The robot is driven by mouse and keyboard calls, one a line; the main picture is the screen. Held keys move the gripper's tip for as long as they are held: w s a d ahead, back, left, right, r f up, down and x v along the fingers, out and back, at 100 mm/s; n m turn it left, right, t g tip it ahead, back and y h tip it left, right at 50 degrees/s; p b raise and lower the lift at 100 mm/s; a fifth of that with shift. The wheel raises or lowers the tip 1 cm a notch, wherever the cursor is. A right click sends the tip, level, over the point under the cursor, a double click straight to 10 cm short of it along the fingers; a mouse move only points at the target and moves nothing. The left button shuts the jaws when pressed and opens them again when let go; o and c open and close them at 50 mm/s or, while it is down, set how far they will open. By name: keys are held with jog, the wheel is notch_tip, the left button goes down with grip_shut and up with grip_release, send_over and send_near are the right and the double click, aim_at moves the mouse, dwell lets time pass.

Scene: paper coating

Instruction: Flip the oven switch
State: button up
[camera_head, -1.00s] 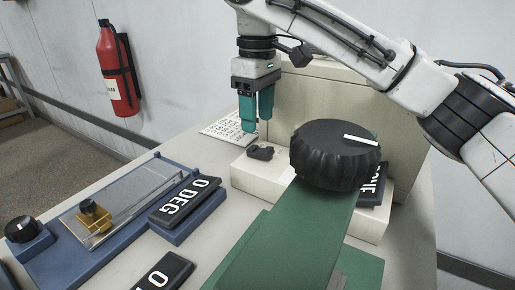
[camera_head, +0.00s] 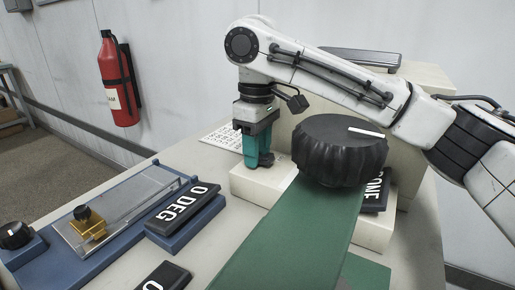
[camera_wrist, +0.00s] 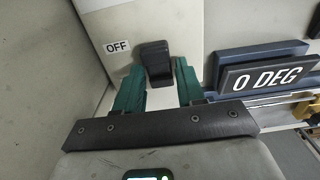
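The oven switch is a small black rocker (camera_wrist: 156,62) on the cream base of the oven, beside a white label reading OFF (camera_wrist: 117,47) in the wrist view. In the head view the switch (camera_head: 283,159) is mostly hidden behind my gripper (camera_head: 258,160). My gripper has teal fingers and points down at the switch. In the wrist view the two fingertips (camera_wrist: 157,70) stand apart, one on each side of the switch. Whether they touch it I cannot tell. The cream oven (camera_head: 425,85) stands behind my arm.
A large black knob (camera_head: 340,150) and a green surface (camera_head: 290,235) are just right of the switch. A black "0 DEG" display (camera_head: 186,203) and a blue coating device (camera_head: 110,240) lie to the left. A fire extinguisher (camera_head: 118,80) hangs on the wall.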

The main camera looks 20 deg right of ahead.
grip_shut()
jog(key=shift+s, duration=0.1)
jog(key=shift+s+d+t+y+p, duration=0.15)
jog(key=shift+s+t+y+p, duration=0.05)
jog(key=shift+t+y+p, duration=0.5)
jog(key=shift+s+d+t+y+p, duration=0.15)
jog(key=shift+t+y, duration=0.2)
jog(key=shift+t, duration=0.25)
jog(key=shift+s+d+t+y+p, duration=0.15)
jog(key=shift+t+y, duration=0.2)
jog(key=shift+t, duration=0.25)
jog(key=shift+a, duration=0.1)
jog(key=shift+o, duration=1.8)
grip_release()
